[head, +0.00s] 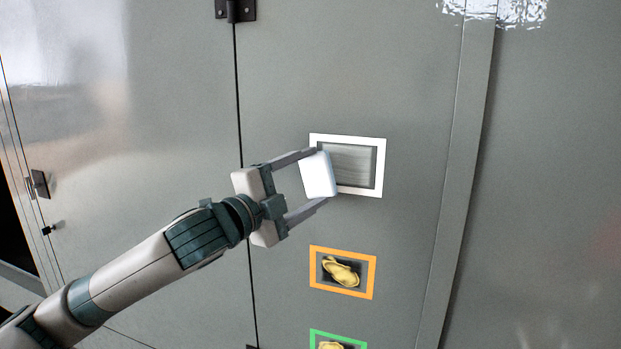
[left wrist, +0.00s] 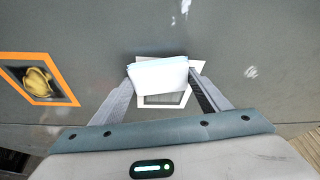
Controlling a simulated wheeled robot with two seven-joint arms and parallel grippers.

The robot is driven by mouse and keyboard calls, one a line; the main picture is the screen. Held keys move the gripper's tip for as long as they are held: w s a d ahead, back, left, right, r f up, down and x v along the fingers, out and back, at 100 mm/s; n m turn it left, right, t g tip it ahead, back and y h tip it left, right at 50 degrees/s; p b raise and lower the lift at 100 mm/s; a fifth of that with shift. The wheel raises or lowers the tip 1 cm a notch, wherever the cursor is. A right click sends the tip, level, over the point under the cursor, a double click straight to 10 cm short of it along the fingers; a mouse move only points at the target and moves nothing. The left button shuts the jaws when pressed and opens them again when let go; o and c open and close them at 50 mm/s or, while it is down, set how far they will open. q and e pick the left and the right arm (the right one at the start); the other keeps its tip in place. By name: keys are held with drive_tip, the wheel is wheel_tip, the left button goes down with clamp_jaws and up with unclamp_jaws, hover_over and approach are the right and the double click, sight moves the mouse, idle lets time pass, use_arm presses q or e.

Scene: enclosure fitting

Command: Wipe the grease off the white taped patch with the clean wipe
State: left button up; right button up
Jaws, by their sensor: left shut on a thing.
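The white taped patch (head: 379,168) is a white tape frame on the grey cabinet door, with a streaky grey area inside it. My left gripper (head: 320,174) is shut on a white wipe (head: 319,176), which is a block-like pad. The wipe overlaps the left side of the patch in the head view; I cannot tell whether it touches the door. In the left wrist view the wipe (left wrist: 159,75) sits between the two fingers and hides part of the taped patch (left wrist: 164,112). My right gripper is not in view.
An orange taped frame (head: 314,268) with a yellow smear (head: 341,271) lies below the white patch. A green taped frame (head: 316,333) with another yellow smear is partly cut off at the bottom. A raised vertical door edge (head: 461,180) runs to the right.

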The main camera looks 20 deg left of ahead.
use_arm(q)
drive_tip(key=shift+s+a, duration=0.1)
drive_tip(key=shift+s, duration=2.2)
drive_tip(key=s, duration=0.3)
drive_tip(key=shift+p, duration=0.35)
